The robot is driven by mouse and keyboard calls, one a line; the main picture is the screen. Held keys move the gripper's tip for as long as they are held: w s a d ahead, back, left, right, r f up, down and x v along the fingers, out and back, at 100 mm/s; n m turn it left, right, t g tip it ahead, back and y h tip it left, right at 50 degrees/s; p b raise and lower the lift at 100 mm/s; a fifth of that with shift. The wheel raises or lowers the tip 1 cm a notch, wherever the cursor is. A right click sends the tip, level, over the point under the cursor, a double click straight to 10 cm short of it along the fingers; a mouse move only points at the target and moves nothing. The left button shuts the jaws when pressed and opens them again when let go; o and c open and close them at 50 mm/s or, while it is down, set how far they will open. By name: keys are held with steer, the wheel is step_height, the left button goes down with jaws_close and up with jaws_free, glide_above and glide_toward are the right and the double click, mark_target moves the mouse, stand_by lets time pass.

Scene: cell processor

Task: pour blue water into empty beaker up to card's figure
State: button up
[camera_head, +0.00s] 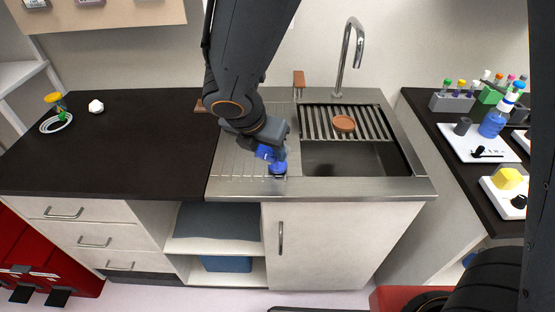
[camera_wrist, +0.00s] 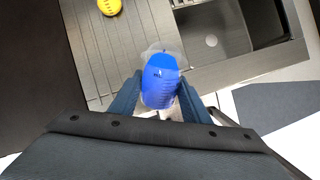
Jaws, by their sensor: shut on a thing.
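My gripper (camera_wrist: 160,98) is shut on a clear beaker of blue water (camera_wrist: 160,82), held between its two blue-grey fingers. In the head view my gripper (camera_head: 272,152) is over the front of the sink's ribbed drainboard, and blue shows at the beaker (camera_head: 278,168) below the fingers. I cannot tell whether the beaker touches the drainboard. A yellow round thing with dark marks (camera_wrist: 109,6) sits on the drainboard at the top of the wrist view; its kind is unclear. I cannot make out an empty beaker or the card; my arm hides part of the drainboard.
The sink basin (camera_head: 345,158) lies right of the gripper, with a rack and a brown disc (camera_head: 344,123) behind it and a tall tap (camera_head: 347,50). The dark left counter (camera_head: 140,135) is mostly clear. The right counter holds a blue bottle (camera_head: 492,123), trays and tube racks.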

steer(key=shift+r+g+y+p, duration=0.1)
steer(key=shift+g+y+p, duration=0.4)
steer(key=shift+p, duration=3.6)
steer(key=shift+w+g, duration=0.1)
steer(key=shift+g, duration=0.5)
stand_by(1.6)
steer(key=b, duration=0.3)
steer(key=shift+f+t+b, duration=0.3)
steer(key=shift+b, duration=0.1)
steer(key=t+h+b, duration=0.1)
steer(key=t+b, duration=0.1)
steer(key=b, duration=0.7)
steer(key=shift+r+t, duration=0.1)
steer(key=shift+t, duration=0.2)
